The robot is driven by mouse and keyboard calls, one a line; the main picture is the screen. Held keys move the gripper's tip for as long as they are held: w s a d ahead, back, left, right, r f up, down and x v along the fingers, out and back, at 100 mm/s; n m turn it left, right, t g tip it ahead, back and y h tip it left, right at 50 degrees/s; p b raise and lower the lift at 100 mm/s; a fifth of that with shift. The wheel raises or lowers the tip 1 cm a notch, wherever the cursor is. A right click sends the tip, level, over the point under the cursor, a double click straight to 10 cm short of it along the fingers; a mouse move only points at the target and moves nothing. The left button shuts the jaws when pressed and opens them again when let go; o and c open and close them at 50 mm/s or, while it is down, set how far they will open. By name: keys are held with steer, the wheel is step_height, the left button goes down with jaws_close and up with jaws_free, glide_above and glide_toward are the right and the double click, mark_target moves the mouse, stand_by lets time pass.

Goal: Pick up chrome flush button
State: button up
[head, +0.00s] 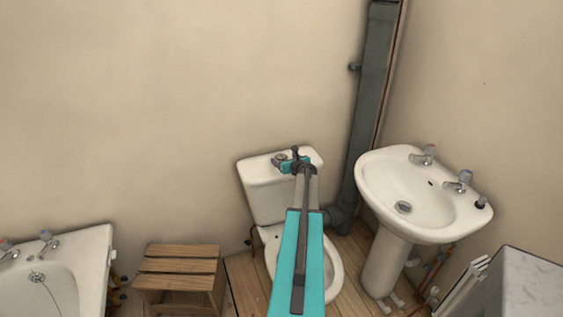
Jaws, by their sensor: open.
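The white toilet cistern (262,178) stands against the back wall in the head view. A small grey, metallic-looking round piece, which looks like the chrome flush button (278,158), is on the cistern lid. My teal and grey arm reaches forward over the toilet, and my gripper (289,162) is above the lid, just right of the button. The gripper is open. It is too small to tell whether the jaws surround the button or are beside it. The arm hides part of the cistern and the bowl.
A white basin (420,200) on a pedestal stands right of the toilet, with a dark grey soil pipe (369,110) between them. A wooden stool (180,268) and a white bath (85,270) are at left. A grey-white worktop (530,285) fills the lower right corner.

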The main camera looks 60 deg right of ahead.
mark_target(282, 157)
steer(key=shift+p+x, duration=0.55)
steer(key=shift+x, duration=1.3)
steer(key=shift+d, duration=0.1)
steer(key=c, duration=1.3)
